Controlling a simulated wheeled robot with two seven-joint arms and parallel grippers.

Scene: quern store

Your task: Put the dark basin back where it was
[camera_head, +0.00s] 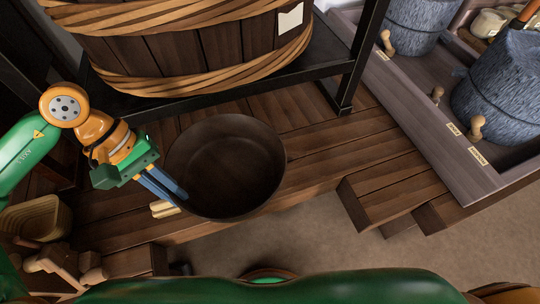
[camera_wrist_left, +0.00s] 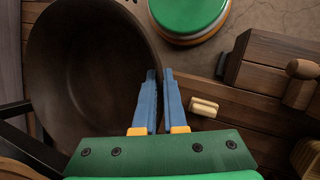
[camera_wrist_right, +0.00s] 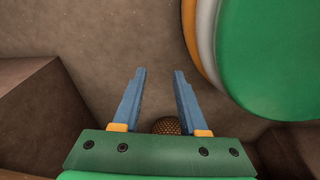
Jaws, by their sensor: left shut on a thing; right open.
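The dark basin (camera_head: 228,165) is a round, deep, brown-black bowl. In the head view it sits on or just above the wooden plank platform, in front of the black stand; I cannot tell whether it touches the planks. It looks empty. My left gripper (camera_head: 176,194) comes in from the left and is shut on the basin's near left rim. In the left wrist view the basin (camera_wrist_left: 85,75) fills the left side, with its wall between the blue fingers (camera_wrist_left: 157,90). My right gripper (camera_wrist_right: 159,90) is open and empty over the floor, and shows only in its own wrist view.
A wooden tub (camera_head: 190,50) bound with rope-like hoops stands on a black stand (camera_head: 325,75) behind the basin. Stone querns (camera_head: 500,90) sit in a grey wooden trough (camera_head: 425,125) at right. A woven basket (camera_head: 40,218) is at left. A small pale block (camera_wrist_left: 204,107) lies beside the basin.

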